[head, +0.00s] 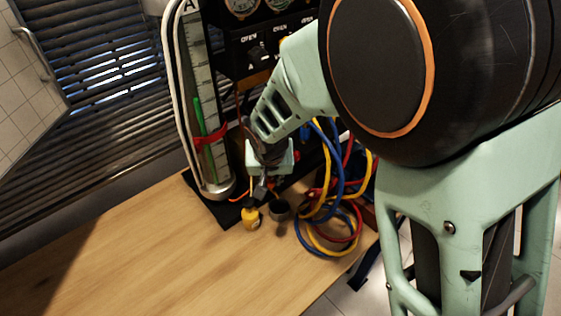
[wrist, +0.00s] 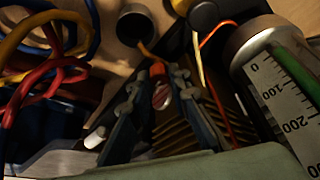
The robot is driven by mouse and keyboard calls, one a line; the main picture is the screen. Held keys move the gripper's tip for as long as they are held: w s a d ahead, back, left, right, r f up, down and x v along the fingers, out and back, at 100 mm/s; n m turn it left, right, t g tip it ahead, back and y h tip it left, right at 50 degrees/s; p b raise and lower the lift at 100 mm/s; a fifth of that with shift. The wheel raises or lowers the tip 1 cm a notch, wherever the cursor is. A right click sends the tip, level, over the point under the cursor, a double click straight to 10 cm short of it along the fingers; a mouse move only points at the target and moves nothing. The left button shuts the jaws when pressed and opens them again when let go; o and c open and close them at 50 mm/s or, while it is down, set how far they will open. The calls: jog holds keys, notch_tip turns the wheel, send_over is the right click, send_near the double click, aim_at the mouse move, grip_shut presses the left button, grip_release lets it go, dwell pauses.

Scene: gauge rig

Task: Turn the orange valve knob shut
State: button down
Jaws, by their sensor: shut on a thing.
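The orange valve knob (wrist: 157,70) shows in the wrist view as a small orange piece between the fingertips of my gripper (wrist: 155,82). The dark fingers stand on both sides of it and are shut on it. A reddish, shiny part (wrist: 162,96) lies just behind it. In the head view my gripper (head: 262,186) points down at the foot of the rig, beside the measuring cylinder. The knob is hidden there by my gripper and wrist. How far the knob is turned cannot be told.
The clear measuring cylinder (head: 219,155) with a green column stands left of my gripper. A yellow bulb-shaped thing (head: 250,217) and a dark cup (head: 279,209) are in front. Tangled coloured hoses (head: 330,235) lie right. The wooden bench (head: 150,255) is clear at front left.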

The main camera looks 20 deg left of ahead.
jog(key=shift+a+f+m+b, duration=0.15)
jog(key=shift+m+b, duration=0.15)
jog(key=shift+b, duration=0.45)
jog(key=shift+m+h+b, duration=0.3)
jog(key=shift+m, duration=0.1)
jog(key=shift+r, duration=0.2)
jog(key=c, duration=1.8)
grip_release()
jog(key=v, duration=1.2)
